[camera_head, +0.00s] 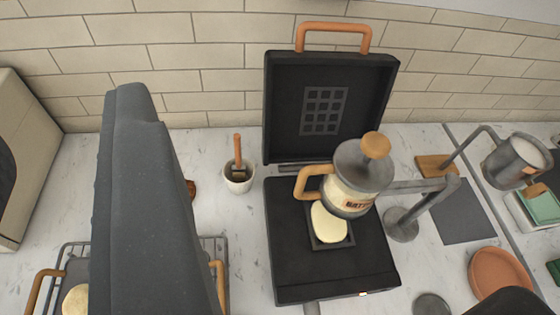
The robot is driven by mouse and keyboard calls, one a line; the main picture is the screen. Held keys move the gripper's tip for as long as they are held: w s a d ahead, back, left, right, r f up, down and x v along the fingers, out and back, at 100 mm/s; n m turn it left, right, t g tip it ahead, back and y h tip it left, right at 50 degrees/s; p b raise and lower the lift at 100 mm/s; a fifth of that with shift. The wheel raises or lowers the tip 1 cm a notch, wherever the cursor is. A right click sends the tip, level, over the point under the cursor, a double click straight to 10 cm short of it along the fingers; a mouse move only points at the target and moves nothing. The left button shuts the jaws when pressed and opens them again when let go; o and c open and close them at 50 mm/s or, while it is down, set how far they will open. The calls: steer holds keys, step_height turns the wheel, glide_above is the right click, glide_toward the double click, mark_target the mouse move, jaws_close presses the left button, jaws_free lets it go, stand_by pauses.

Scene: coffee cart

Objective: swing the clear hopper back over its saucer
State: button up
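The hopper (351,190) is a jar with a clear-looking body marked with a batter label, a grey lid, a wooden knob and a wooden side handle. It hangs on a grey swing arm (415,188) from a post, over the lower plate of the open black waffle iron (290,255). Pale batter (328,223) lies under it on the plate. A terracotta saucer (497,268) is at the lower right, apart from the hopper. My gripper (140,150) shows as a large dark grey shape at the left, apart from the hopper; its finger opening cannot be made out.
A grey pot (515,162) hangs on another arm at the right. A small cup with a brush (239,178) stands left of the iron. A wire rack (72,250) is at the lower left. A grey mat (463,218) and a dark disc (432,304) lie at the right.

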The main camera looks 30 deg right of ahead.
steer(key=w+d+f+n+g+h+p, duration=0.1)
steer(key=w+f+n+g+h+p, duration=0.15)
steer(key=w+f, duration=0.35)
steer(key=n+g+h+p, duration=0.8)
steer(key=g+h+p, duration=0.2)
steer(key=g+p, duration=0.2)
glide_toward(298, 184)
steer(key=w, duration=0.2)
steer(key=a+f+n+g+h+p, duration=0.3)
steer(key=a+f+n+h+p, duration=0.1)
steer(key=f+n+h+p, duration=0.15)
steer(key=shift+n, duration=0.4)
steer(key=d+p, duration=0.1)
steer(key=d, duration=0.3)
steer(key=s+d, duration=0.1)
steer(key=d, duration=0.4)
steer(key=d+p, duration=0.1)
steer(key=d, duration=0.3)
steer(key=shift+s+d+r+p, duration=0.2)
steer(key=shift+d+r+p, duration=0.05)
steer(key=shift+r+p, duration=0.1)
